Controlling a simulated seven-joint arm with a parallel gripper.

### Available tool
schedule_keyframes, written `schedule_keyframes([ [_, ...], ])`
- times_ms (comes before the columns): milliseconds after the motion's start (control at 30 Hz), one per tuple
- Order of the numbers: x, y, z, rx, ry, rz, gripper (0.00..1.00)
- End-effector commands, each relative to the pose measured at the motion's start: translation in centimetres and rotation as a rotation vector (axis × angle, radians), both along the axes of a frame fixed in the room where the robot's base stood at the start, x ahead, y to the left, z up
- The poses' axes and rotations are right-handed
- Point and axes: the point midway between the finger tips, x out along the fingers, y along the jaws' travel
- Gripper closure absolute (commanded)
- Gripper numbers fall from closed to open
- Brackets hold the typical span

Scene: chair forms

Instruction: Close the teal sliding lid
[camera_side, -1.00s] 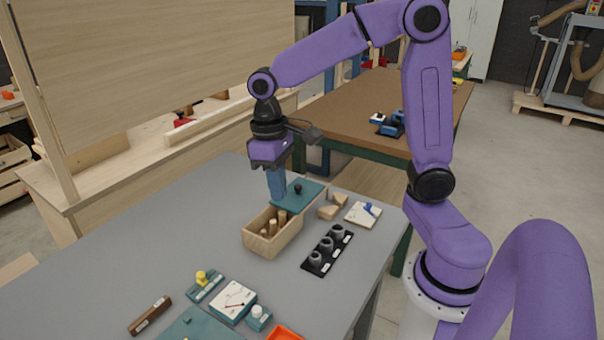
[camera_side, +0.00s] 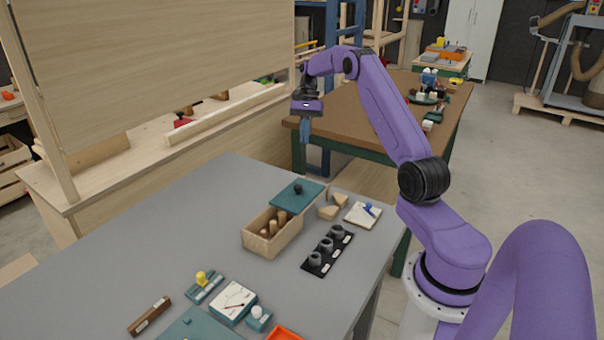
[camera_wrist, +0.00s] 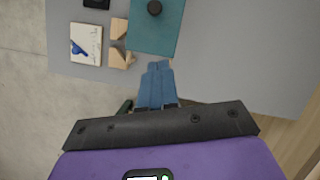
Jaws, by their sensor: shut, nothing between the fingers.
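The teal sliding lid (camera_side: 299,194) with a dark round knob (camera_side: 298,188) sits at the far end of a wooden box (camera_side: 272,236). The lid leaves most of the box open, and wooden pegs (camera_side: 271,225) show inside. The lid (camera_wrist: 168,32) and its knob (camera_wrist: 154,8) also show at the top of the wrist view; the box is out of that view. My gripper (camera_side: 305,140) is shut and empty, raised beyond the far edge of the grey table. In the wrist view my blue fingers (camera_wrist: 158,68) are together, just below the lid's edge in the picture.
Wooden blocks (camera_side: 331,208), a white board with a blue piece (camera_side: 363,214) and a black rack with grey cups (camera_side: 327,250) stand right of the box. A gauge (camera_side: 233,302) and other small parts lie at the front. The grey table's left side is clear.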

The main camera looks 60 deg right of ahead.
Motion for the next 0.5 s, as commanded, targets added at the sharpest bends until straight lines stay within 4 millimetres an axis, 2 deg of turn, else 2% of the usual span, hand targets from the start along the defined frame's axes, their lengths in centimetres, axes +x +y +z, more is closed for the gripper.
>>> schedule_keyframes([
  [67, -0.2, -0.9, -0.3, 0.005, 0.004, -0.030, 1.00],
  [167, -0.4, -1.2, -0.7, 0.007, 0.007, -0.045, 1.00],
  [367, -0.7, -0.4, -2.7, 0.009, 0.009, -0.043, 1.00],
  [500, -1.1, 0.5, -5.1, 0.009, 0.010, -0.042, 1.00],
])
